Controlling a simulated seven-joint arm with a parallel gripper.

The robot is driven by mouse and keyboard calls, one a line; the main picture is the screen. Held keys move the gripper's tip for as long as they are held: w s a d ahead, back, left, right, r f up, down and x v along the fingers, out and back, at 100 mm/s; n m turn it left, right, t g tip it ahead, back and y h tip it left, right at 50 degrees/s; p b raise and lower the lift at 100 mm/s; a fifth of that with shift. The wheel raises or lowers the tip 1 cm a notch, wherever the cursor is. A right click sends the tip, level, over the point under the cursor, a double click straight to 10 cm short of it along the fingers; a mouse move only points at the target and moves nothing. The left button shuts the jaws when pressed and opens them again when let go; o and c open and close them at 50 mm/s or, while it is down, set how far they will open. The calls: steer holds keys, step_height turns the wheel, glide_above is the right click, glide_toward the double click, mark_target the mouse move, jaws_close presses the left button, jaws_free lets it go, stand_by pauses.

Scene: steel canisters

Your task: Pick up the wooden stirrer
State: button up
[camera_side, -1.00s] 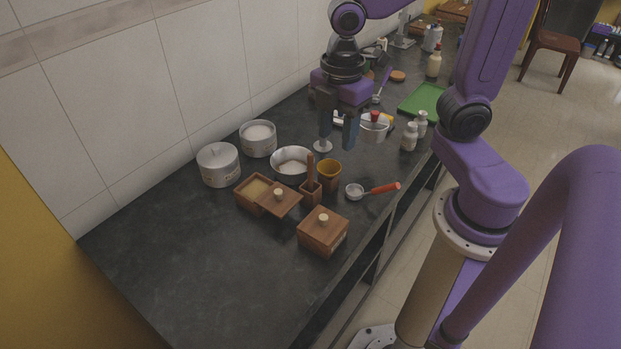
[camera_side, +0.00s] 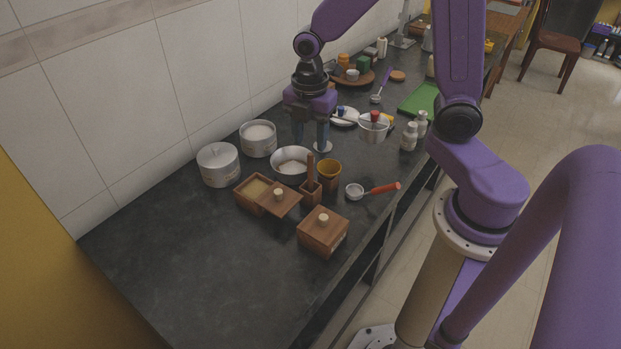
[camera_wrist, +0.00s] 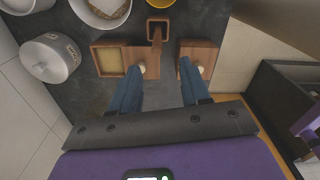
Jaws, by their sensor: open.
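The wooden stirrer (camera_side: 310,168) stands upright in a small square wooden holder (camera_side: 311,193) in the middle of the counter. In the wrist view the stirrer (camera_wrist: 157,38) shows from above, its holder just beyond the gap between my fingers. My gripper (camera_side: 310,145) is open and empty, pointing down. In the side view it appears behind and above the stirrer, over the steel bowl. In the wrist view my gripper (camera_wrist: 160,70) has its two blue fingers spread apart, with the stirrer lying roughly between their lines. The stirrer's lower end is hidden in the holder.
A steel bowl (camera_side: 284,154), a yellow-brown cup (camera_side: 329,174), a wooden box with its lid shifted (camera_side: 248,200) and a closed wooden box (camera_side: 323,238) crowd the holder. Two steel canisters (camera_side: 218,172) (camera_side: 258,146) stand left. The front-left counter is clear.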

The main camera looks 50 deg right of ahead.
mark_target(310, 167)
steer(key=f, duration=0.8)
steer(key=shift+w+d+f, duration=0.15)
steer(key=shift+d+f, duration=0.2)
steer(key=shift+d, duration=0.05)
steer(key=shift+f, duration=0.6)
jaws_close()
